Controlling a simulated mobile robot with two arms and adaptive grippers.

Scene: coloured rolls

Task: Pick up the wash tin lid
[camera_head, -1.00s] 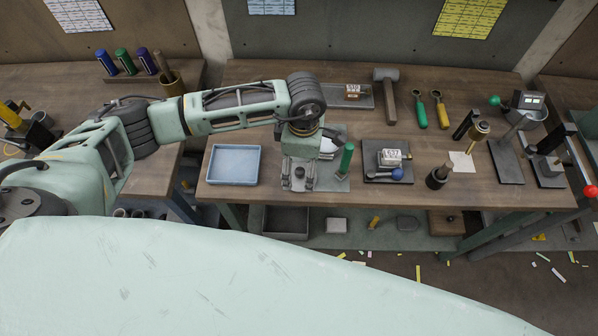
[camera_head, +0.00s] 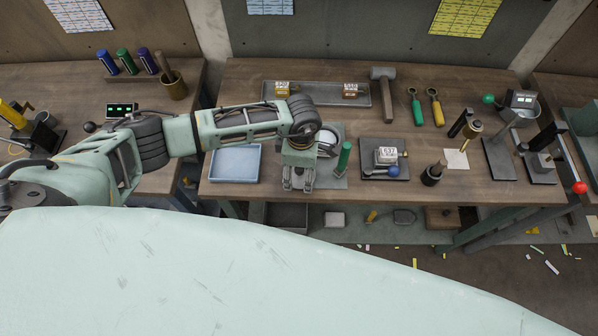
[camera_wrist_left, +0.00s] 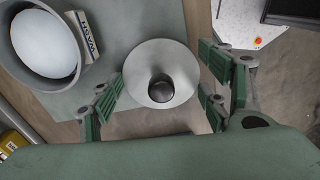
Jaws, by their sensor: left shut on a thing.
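The wash tin (camera_wrist_left: 45,40) stands at the upper left of the left wrist view, open at the top with a pale inside and a "WASH" label. In the head view its pale top (camera_head: 327,141) shows behind my left gripper (camera_head: 298,184). The wash tin lid (camera_wrist_left: 145,65) is a round grey disc with a dark knob. My left gripper (camera_wrist_left: 161,80) is shut on the lid, its green-padded fingers at opposite sides of the rim. The lid is apart from the tin, near the table's front edge. In the head view the gripper hides the lid. My right gripper is not in view.
A blue tray (camera_head: 235,165) is to the left. A scale-like plate with a labelled block (camera_head: 386,155) is to the right. A long tray (camera_head: 320,93) lies behind.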

